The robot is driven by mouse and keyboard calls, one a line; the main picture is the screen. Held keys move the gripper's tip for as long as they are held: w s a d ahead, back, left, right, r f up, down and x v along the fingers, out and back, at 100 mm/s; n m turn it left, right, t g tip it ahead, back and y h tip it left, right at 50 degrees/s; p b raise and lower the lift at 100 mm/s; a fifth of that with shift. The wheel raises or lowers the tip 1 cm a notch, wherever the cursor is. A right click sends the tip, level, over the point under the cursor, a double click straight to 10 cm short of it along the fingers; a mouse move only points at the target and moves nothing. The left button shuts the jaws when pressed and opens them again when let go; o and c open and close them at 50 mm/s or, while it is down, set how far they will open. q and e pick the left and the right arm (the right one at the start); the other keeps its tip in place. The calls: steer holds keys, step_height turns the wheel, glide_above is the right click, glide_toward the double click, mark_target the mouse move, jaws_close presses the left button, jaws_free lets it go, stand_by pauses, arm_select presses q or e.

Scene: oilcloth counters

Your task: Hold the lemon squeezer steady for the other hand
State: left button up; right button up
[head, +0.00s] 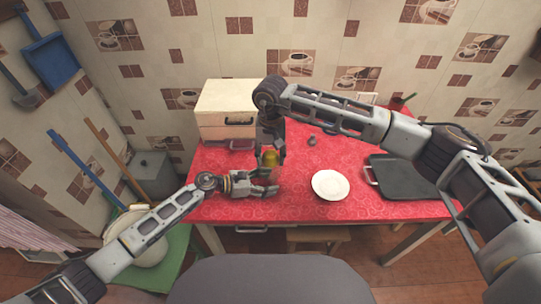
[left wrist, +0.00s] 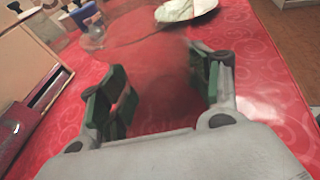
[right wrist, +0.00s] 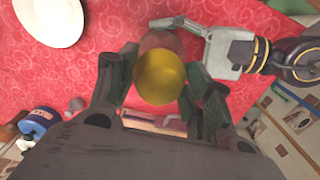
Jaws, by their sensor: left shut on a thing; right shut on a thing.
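The lemon squeezer, a reddish-brown, rounded thing (right wrist: 160,41), stands over the red counter. It shows blurred and large between the fingers in the left wrist view (left wrist: 165,75). My left gripper (head: 268,181) is shut on it from the left, low above the counter. A yellow lemon (right wrist: 160,76) sits between the fingers of my right gripper (right wrist: 158,92), which is shut on it from above. In the head view the lemon (head: 270,157) is just above the squeezer; whether they touch I cannot tell. The squeezer's far side is hidden.
A white plate (head: 330,185) lies to the right on the red patterned counter (head: 225,208). A dark tray (head: 402,178) is further right. A small grey item (head: 311,141) stands behind the plate. A wooden drawer box (head: 237,97) is at the back left.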

steer(key=shift+f, duration=1.15)
stand_by(0.9)
steer(key=shift+r, duration=0.95)
steer(key=shift+f, duration=1.05)
stand_by(1.1)
steer(key=shift+r, duration=0.15)
steer(key=shift+r, duration=0.9)
steer(key=shift+r, duration=0.2)
steer(key=shift+f, duration=1.15)
stand_by(0.5)
